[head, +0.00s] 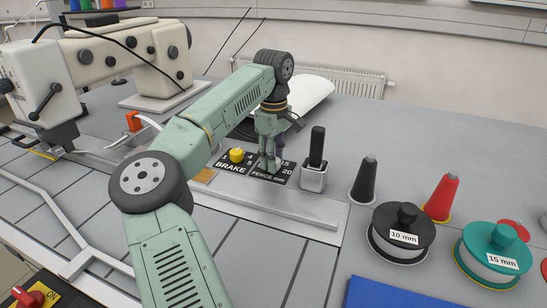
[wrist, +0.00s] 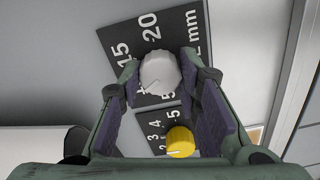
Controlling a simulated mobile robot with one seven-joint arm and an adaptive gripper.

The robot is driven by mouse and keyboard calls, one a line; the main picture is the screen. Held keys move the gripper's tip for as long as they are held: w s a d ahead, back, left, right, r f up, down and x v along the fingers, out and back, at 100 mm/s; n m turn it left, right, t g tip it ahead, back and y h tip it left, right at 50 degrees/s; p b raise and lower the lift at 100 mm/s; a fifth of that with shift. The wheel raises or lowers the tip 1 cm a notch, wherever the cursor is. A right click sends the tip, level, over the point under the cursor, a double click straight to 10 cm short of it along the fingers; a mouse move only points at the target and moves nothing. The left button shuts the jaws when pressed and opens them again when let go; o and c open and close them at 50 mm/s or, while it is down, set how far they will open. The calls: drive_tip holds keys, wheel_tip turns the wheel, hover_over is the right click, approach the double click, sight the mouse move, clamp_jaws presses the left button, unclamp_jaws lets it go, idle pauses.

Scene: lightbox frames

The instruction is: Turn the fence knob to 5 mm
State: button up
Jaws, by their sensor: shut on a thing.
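The fence knob (wrist: 160,71), pale grey and round, sits on the black fence plate (wrist: 195,30) in the wrist view. The plate shows 15, 20 and "mm"; the lower numbers are partly covered. My gripper (head: 269,163) reaches down over the plate (head: 282,180) in the head view and hides the knob there. In the wrist view its two purple-padded fingers are shut on the knob's left and right sides. A thin line on the knob points to the lower left; the exact number it meets is unclear.
The yellow brake knob (head: 237,155) is close beside the gripper, on its own numbered plate. A black-handled lever block (head: 314,170) stands just right. Cones and the spools marked 10 mm (head: 399,250) and 15 mm (head: 492,270) stand farther right. A sewing machine (head: 105,60) is at left.

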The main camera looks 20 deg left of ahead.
drive_tip(key=shift+n, duration=0.3)
drive_tip(key=n, duration=0.5)
drive_tip(key=shift+n, duration=0.3)
drive_tip(key=n, duration=0.5)
drive_tip(key=shift+n, duration=0.3)
drive_tip(key=o, duration=1.1)
drive_tip(key=shift+o, duration=0.2)
wheel_tip(320, 180, up, 12)
